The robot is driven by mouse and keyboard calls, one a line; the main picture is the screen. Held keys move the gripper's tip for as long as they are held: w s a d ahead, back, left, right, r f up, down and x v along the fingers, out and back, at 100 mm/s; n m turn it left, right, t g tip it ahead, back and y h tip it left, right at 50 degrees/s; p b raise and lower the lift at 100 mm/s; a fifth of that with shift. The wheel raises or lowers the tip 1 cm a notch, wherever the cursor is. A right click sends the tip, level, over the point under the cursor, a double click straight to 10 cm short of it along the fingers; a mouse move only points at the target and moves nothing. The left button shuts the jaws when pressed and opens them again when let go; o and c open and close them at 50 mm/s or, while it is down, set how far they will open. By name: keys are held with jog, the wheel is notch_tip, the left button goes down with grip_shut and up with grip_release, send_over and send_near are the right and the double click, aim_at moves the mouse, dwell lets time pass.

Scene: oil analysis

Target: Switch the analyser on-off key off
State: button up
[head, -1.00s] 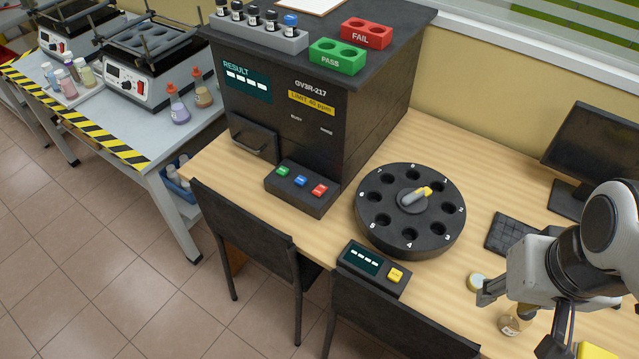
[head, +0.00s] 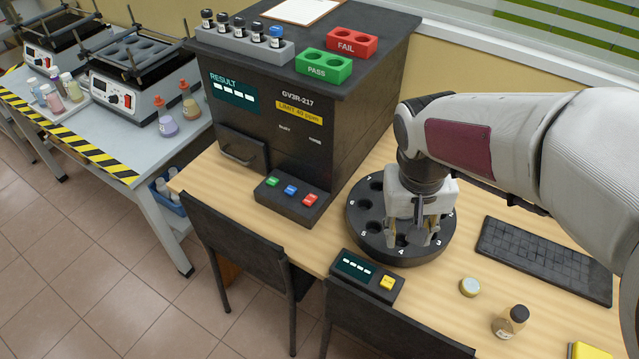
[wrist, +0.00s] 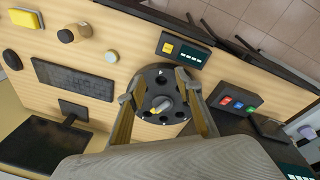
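The analyser (head: 300,150) is a large black box marked GV3R-217, with a result screen (head: 234,90) showing dashes. At its foot is a black key panel (head: 262,198) with a green key (head: 272,181), a blue key (head: 291,189) and a red key (head: 310,199); their labels are too small to read. The panel also shows in the wrist view (wrist: 233,108). My gripper (head: 425,238) is above the black numbered carousel, right of the panel and apart from it. In the wrist view my gripper (wrist: 158,93) has its fingers spread, with nothing between them.
The carousel (head: 362,232) stands right of the panel. A small display box (head: 345,277) with a yellow key is in front. A round cap (head: 469,288), a brown bottle (head: 510,322) and a keyboard (head: 545,260) lie to the right. Two chairs (head: 240,235) stand at the table's front edge.

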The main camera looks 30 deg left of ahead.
jog(key=w+a+f, duration=0.1)
jog(key=a+f, duration=0.4)
jog(key=a, duration=0.3)
jog(key=w+a+f+m+t, duration=0.1)
jog(key=a+f, duration=0.3)
jog(key=a, duration=0.3)
jog(key=w+a+f, duration=0.1)
jog(key=a+f, duration=0.4)
jog(key=a, duration=0.3)
jog(key=m+t, duration=0.2)
jog(key=m, duration=0.3)
send_near(312, 197)
jog(key=shift+s+d+r, duration=0.1)
jog(key=shift+d+r, duration=0.05)
jog(key=shift+r, duration=0.05)
jog(key=shift+f, duration=0.1)
jog(key=shift+x, duration=3.8)
grip_shut()
